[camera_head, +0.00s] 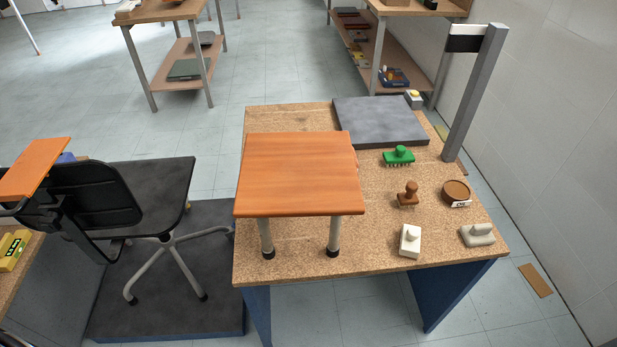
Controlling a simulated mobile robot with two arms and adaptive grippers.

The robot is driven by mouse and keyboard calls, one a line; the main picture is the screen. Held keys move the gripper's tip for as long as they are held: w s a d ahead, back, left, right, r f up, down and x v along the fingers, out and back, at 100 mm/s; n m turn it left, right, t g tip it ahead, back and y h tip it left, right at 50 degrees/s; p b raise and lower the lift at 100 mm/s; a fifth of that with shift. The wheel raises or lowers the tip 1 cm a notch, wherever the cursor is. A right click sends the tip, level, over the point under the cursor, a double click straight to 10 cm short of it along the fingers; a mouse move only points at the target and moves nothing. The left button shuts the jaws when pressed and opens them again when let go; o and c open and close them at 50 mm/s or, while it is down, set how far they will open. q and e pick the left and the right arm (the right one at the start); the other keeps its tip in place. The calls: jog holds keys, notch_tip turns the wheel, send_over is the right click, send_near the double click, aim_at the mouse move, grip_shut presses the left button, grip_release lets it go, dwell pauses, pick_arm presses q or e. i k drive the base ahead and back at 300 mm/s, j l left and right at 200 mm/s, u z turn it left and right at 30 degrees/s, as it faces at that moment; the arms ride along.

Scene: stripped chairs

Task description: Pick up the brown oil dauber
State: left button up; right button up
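The brown oil dauber (408,194) stands upright on the speckled tan workbench (300,267), right of the middle, with its knob handle up. A round brown tin with a white label (456,193) stands just right of it, apart from it. A green brush (398,156) with a knob handle lies behind it. A white block with a knob (410,240) is in front of it. Neither of my grippers shows in the head view.
A small orange-topped stool (300,174) stands on the bench left of the dauber. A grey slab (380,121) lies at the back, and a grey-white handled block (477,235) at the front right. A grey post (476,92) rises at the right edge. A black chair (130,200) stands left.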

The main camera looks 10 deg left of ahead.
aim_at(409, 199)
jog(key=i+l, duration=0.1)
jog(key=l, duration=0.2)
jog(key=i+l, duration=0.1)
jog(key=l, duration=0.25)
jog(key=i+l+u, duration=0.15)
jog(key=l+u, duration=0.3)
jog(key=l, duration=0.2)
jog(key=l+u, duration=0.45)
jog(key=l, duration=0.2)
jog(key=u, duration=0.3)
